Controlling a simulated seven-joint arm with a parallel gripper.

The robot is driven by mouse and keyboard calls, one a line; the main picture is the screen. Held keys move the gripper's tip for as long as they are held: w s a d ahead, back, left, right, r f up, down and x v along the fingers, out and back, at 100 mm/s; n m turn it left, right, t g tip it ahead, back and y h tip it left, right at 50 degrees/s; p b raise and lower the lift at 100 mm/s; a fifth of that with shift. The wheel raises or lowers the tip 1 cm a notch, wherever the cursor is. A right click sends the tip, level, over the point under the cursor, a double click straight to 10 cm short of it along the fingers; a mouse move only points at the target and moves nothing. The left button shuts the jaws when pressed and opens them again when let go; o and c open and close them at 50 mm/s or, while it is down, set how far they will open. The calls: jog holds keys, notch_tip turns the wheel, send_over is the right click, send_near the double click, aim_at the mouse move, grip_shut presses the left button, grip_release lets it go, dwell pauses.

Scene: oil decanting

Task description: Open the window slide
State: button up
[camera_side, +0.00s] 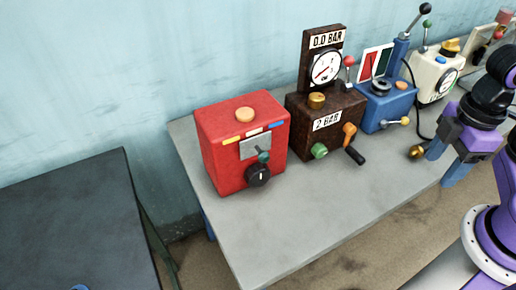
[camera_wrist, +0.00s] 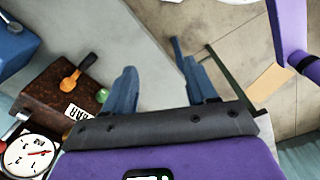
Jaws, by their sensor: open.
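A red box (camera_side: 241,145) stands at the left end of the grey table. On its front is a grey plate (camera_side: 254,147) with a small teal knob at its lower edge, which looks like the window slide; the plate covers the front there. A black dial (camera_side: 258,175) sits just below it. The red box is not visible in the wrist view.
A brown box (camera_side: 325,122) with a gauge, green knob and orange-black handle stands right of the red box; it also shows in the wrist view (camera_wrist: 58,100). A blue unit (camera_side: 386,104) and a cream unit (camera_side: 434,75) stand farther right. The table's front (camera_side: 290,235) is bare.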

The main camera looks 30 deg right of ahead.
jog(key=w+a+f+n+t+h, duration=0.2)
jog(key=w+a+f+n+h, duration=0.15)
jog(key=w+n+h, duration=0.2)
jog(key=n+t+y, duration=0.2)
jog(key=n+t, duration=1.1)
jog(key=t, duration=0.2)
send_near(266, 162)
jog(key=shift+n, duration=0.25)
jog(key=w, duration=0.3)
jog(key=w+d, duration=0.1)
jog(key=w, duration=0.5)
jog(key=shift+d+f, duration=0.15)
jog(key=shift+d, duration=0.25)
